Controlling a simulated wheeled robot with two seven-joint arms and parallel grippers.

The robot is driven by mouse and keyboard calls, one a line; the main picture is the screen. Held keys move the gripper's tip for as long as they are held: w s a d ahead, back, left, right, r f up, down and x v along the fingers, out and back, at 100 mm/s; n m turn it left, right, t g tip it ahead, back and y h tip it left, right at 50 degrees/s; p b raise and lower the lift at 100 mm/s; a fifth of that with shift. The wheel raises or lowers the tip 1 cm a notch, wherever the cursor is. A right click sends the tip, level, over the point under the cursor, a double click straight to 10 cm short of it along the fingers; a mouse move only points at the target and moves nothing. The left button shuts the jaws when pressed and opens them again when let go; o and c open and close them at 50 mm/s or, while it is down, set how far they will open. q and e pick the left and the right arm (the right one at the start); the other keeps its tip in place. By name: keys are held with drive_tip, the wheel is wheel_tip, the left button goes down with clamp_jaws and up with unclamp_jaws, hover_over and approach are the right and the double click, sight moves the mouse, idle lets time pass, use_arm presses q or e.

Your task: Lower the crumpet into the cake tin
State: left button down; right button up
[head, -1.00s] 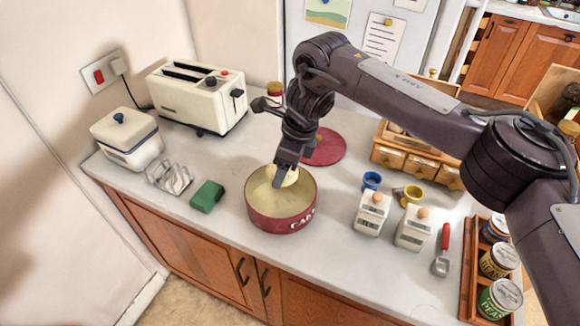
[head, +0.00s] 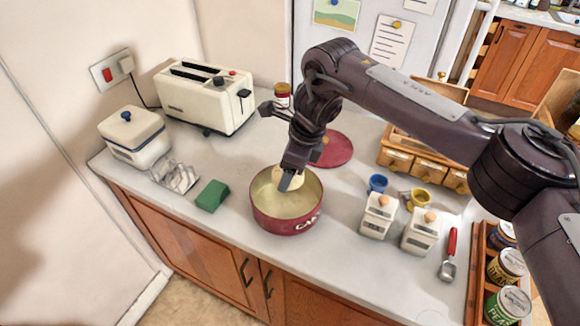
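The cake tin (head: 287,215) is a round red tin with a pale inside, open at the top, standing on the grey counter near its front edge. The crumpet (head: 296,184) is pale and round. It is at the far right part of the tin's opening, partly hidden by my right gripper. My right gripper (head: 285,183) points down over the tin with its fingertips at the crumpet. It appears shut on the crumpet, and I cannot tell whether the crumpet touches the tin's floor. My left gripper is not in view.
A red round lid (head: 334,150) lies behind the tin. A green sponge (head: 212,195) and a toast rack (head: 174,175) are to the left. A cream toaster (head: 207,97) is behind left.

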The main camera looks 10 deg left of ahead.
drive_tip(key=b, duration=0.4)
hover_over(287, 206)
drive_tip(key=shift+d+f, duration=0.2)
drive_tip(key=shift+f, duration=1.15)
drive_tip(key=shift+d+f, duration=0.2)
drive_tip(key=shift+f, duration=1.1)
drive_tip(key=shift+f+b, duration=1.55)
drive_tip(key=shift+f, duration=0.95)
drive_tip(key=o, duration=1.1)
drive_tip(key=shift+c, duration=0.2)
drive_tip(key=shift+r, duration=0.1)
